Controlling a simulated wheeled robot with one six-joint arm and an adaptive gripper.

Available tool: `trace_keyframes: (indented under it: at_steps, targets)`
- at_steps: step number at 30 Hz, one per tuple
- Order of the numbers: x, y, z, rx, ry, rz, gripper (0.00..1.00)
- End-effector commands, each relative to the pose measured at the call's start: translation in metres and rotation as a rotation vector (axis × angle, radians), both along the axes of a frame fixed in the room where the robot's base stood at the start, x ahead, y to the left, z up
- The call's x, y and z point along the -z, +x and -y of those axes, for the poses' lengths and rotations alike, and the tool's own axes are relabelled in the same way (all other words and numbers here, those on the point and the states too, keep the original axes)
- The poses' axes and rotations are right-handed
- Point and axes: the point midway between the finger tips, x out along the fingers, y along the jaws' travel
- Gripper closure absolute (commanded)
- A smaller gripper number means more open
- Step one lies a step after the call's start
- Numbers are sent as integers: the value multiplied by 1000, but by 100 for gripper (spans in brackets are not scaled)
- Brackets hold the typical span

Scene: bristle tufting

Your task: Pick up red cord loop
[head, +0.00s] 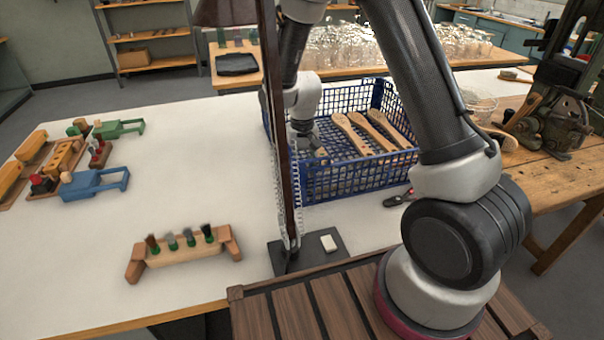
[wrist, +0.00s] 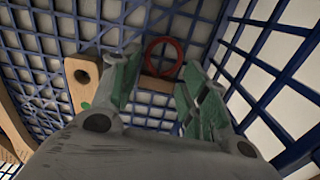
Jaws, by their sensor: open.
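The red cord loop (wrist: 162,58) shows in the wrist view as a ring near the top middle, on the blue lattice of the crate. It lies beyond my gripper (wrist: 158,85), a little past the gap between the green-padded fingers. A small piece of wood (wrist: 160,86) shows just below the loop. In the head view my arm reaches down into the blue crate (head: 385,95); the fingers and the loop are hidden there.
Several wooden brush handles (head: 352,135) lie in the crate, and one wooden end (wrist: 82,80) is close left of my fingers. Crate walls surround my gripper.

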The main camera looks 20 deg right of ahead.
Motion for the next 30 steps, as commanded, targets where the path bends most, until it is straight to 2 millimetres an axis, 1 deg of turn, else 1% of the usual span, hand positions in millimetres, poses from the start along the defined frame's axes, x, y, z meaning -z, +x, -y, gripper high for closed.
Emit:
trace_keyframes:
  at_steps: [1,3,9,11,12,13,23,26,30]
  targets:
    - [5,0,0,0,-1,-1,55]
    - [7,0,0,0,0,0,55]
    - [7,0,0,0,0,1,55]
    - [7,0,0,0,0,1,66]
    - [7,0,0,0,0,1,74]
    - [7,0,0,0,0,1,74]
    - [6,0,0,0,0,1,75]
    - [2,0,0,0,1,1,75]
    - [-14,1,0,0,1,3,75]
